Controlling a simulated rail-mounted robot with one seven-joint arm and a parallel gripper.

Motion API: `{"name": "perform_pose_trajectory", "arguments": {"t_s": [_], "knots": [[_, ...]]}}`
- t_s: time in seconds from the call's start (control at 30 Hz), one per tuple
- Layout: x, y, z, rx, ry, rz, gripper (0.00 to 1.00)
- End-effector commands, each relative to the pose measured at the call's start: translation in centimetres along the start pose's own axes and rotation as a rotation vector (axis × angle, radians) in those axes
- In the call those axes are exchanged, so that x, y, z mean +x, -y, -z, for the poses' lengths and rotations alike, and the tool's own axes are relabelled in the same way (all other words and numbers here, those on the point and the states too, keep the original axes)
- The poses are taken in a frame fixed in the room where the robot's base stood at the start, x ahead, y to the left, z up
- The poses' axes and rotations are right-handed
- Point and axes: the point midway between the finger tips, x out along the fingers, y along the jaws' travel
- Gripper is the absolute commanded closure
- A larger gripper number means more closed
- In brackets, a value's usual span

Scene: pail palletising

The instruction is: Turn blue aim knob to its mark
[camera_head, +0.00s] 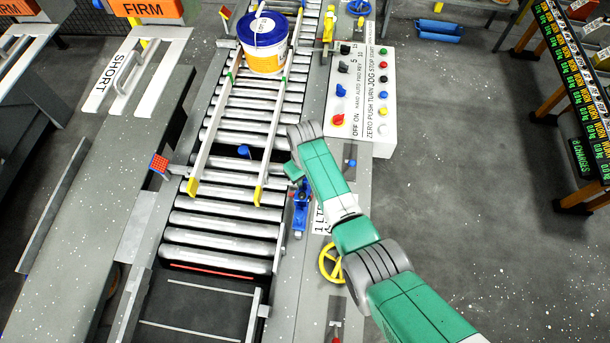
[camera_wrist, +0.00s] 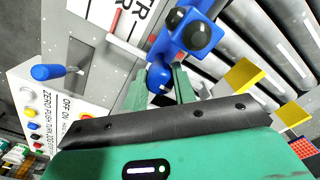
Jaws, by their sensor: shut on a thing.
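The blue knob (camera_wrist: 158,77) is rounded, with a small white line on it, and sits between my fingers in the wrist view. My gripper (camera_wrist: 161,86) is shut on it, one green finger on each side. The knob belongs to or adjoins a blue bracket (camera_wrist: 171,43) with dark round caps. The bracket also shows in the head view (camera_head: 300,210), beside the conveyor's right edge. In the head view my fingertips and the gripped knob are hidden or too small to tell. I cannot make out the target mark.
A blue-lidded pail (camera_head: 264,45) stands on the roller conveyor (camera_head: 225,218) between guide rails. A blue-handled lever (camera_wrist: 55,72) stands nearby. A yellow handwheel (camera_head: 331,262) is below the bracket.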

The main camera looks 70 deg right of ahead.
Motion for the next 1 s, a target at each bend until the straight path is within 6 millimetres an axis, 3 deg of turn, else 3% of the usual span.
{"name": "perform_pose_trajectory", "arguments": {"t_s": [0.47,0.5,0.6,0.87,1.0], "knots": [[-0.1,0.0,0.0,-0.015,-0.001,0.000,0.96],[-0.1,0.0,0.0,-0.015,-0.001,0.000,0.69],[0.0,0.0,0.0,-0.015,-0.001,0.000,0.51],[-0.1,0.0,0.0,-0.015,-0.001,0.000,0.51],[-2.2,0.0,0.1,-0.015,-0.003,-0.001,0.51]]}}
